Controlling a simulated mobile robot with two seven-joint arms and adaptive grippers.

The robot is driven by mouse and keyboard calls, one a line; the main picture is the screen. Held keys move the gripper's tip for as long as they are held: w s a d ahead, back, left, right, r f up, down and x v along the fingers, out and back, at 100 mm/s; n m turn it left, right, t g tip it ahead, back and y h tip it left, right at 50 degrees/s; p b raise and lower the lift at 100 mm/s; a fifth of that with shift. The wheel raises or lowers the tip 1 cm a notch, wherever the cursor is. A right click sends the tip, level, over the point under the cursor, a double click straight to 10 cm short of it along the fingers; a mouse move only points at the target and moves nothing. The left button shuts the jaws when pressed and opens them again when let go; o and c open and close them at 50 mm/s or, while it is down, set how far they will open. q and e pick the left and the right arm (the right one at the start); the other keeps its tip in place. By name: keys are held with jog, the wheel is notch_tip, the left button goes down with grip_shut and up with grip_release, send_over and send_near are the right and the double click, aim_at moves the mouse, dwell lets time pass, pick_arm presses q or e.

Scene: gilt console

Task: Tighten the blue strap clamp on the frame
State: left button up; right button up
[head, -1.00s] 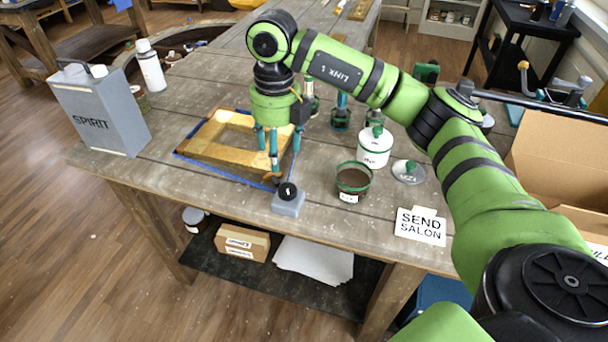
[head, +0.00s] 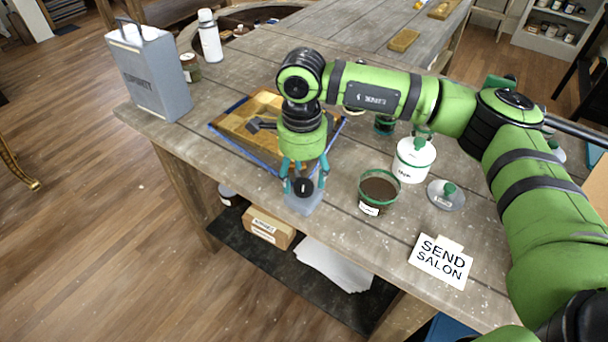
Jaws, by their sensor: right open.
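The gold-brown frame (head: 236,122) lies flat on the workbench, partly hidden behind my right arm. The blue strap (head: 228,138) runs along its outer edge. The clamp's grey block (head: 304,206) sits at the frame's near corner, with a black knob (head: 303,187) on top. My right gripper (head: 303,182) points down over the knob, with its teal fingers open on either side of it. I cannot tell whether the fingers touch the knob. My left gripper is out of view.
A brown pot with a green rim (head: 379,192), a white lidded jar (head: 413,160) and a loose lid (head: 446,195) stand right of the clamp. A sign (head: 441,261) lies near the front edge. A grey spirit can (head: 150,72) and white bottle (head: 210,36) stand at the left.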

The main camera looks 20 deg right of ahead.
aim_at(303, 187)
jog(key=shift+d+f, duration=0.1)
jog(key=shift+f, duration=1.05)
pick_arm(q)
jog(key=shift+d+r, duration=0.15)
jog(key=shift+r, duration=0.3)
pick_arm(e)
jog(key=shift+c, duration=0.4)
jog(key=c, duration=1.1)
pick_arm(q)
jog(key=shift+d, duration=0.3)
pick_arm(e)
jog(key=shift+o, duration=0.2)
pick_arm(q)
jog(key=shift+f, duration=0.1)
